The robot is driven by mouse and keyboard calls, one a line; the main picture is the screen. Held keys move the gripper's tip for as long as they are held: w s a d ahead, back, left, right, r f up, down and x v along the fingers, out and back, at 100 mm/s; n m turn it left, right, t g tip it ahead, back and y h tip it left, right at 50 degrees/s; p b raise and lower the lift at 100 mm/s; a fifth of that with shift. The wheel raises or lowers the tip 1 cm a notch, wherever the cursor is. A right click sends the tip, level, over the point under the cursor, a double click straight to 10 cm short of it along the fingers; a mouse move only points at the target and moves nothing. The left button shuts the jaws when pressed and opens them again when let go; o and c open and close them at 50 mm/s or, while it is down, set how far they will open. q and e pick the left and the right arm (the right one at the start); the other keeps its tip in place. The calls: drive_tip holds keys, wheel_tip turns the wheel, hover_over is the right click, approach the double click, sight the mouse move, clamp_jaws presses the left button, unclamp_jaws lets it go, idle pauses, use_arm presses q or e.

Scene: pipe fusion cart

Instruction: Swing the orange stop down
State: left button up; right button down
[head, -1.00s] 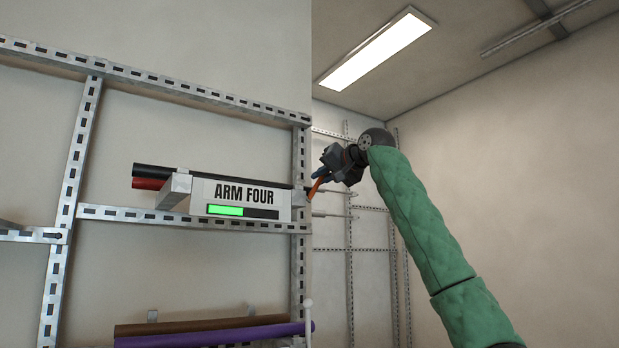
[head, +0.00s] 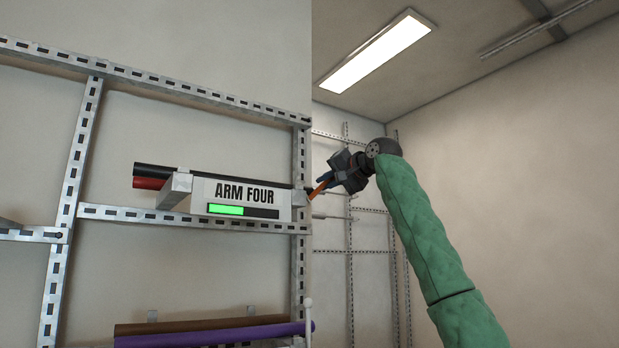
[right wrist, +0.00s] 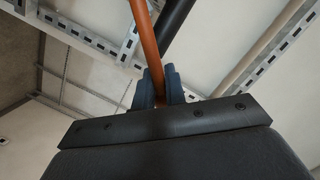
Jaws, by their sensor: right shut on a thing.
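The orange stop (head: 318,188) is a thin bar at the right end of the rack arm labelled ARM FOUR. In the head view it slants up to the right from the rack's end into my right gripper (head: 327,178). In the right wrist view the stop (right wrist: 146,40) runs up and away from between the blue fingertips of the right gripper (right wrist: 160,88), which is shut on it. A black pipe (right wrist: 178,18) passes close beside the stop there. My left gripper is not in view.
The ARM FOUR sign (head: 243,192) has a green bar below its text. Black and red pipes lie behind it. Brown and purple pipes (head: 215,332) lie lower. Slotted metal rails (head: 72,165) frame the wall. The space right of my right arm is open.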

drive_tip(key=shift+w+d+f+m, duration=0.2)
drive_tip(key=shift+d+f+m, duration=0.2)
drive_tip(key=shift+m, duration=0.3)
drive_tip(key=shift+w+d+f+m+y+b, duration=0.15)
drive_tip(key=shift+f+m+y+b, duration=0.05)
drive_tip(key=shift+f+m+b, duration=0.25)
drive_tip(key=shift+w+d+f+m+y+b, duration=0.1)
drive_tip(key=shift+d+f+m+y+b, duration=0.15)
drive_tip(key=shift+m, duration=0.3)
drive_tip(key=shift+a, duration=0.1)
